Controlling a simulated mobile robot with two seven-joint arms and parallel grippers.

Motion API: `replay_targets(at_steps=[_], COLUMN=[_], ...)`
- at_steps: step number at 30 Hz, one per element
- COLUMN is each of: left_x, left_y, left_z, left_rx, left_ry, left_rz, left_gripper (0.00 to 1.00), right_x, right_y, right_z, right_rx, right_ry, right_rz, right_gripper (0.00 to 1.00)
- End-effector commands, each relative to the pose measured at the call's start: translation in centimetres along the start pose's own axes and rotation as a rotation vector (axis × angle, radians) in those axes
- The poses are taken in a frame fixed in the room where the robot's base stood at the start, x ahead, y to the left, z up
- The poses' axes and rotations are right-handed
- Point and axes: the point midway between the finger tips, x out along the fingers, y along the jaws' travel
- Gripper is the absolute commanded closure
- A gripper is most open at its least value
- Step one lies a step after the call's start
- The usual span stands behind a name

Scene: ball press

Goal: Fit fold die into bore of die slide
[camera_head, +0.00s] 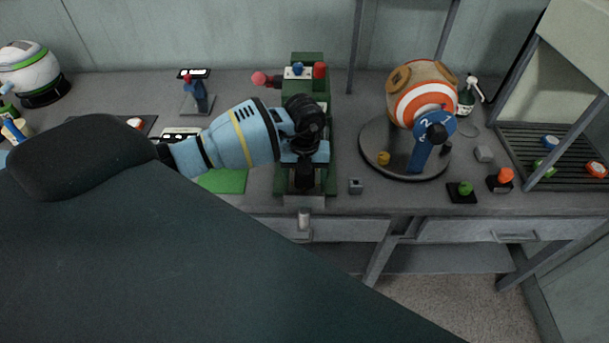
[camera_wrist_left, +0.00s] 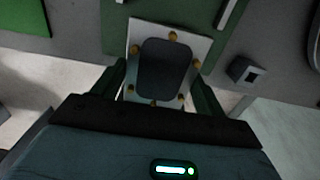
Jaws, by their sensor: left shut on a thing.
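The left gripper (camera_head: 304,168) is over the front of the green press (camera_head: 306,60), fingers pointing down and largely hidden by the wrist. It is shut on a dark block, which I take for the fold die (camera_wrist_left: 165,68). In the left wrist view this rounded block covers the middle of a pale plate with several brass-coloured bolts, apparently the die slide (camera_wrist_left: 140,32). The slide's front edge shows in the head view (camera_head: 304,201). The block hides the bore. I cannot tell whether it sits in the bore or above it. The right gripper is not in view.
A small grey block with a square hole (camera_head: 355,186) lies right of the press, near the table's front edge. A round turntable (camera_head: 372,158) with an orange-and-white ball stands further right. A green mat (camera_head: 224,181) lies left. Green and orange knobs stand at the right.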

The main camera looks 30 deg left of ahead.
Motion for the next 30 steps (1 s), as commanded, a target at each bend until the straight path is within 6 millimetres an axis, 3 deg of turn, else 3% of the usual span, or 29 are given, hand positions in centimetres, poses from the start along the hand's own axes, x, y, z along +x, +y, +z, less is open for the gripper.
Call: replay_targets(at_steps=[30], left_x=[1.9], left_y=[0.0], left_z=[0.0], left_rx=[0.000], left_ry=[0.000], left_rz=[0.000], left_gripper=[0.57], right_x=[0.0], right_y=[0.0], right_z=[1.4], right_rx=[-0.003], right_ry=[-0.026], right_rz=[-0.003], right_gripper=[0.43])
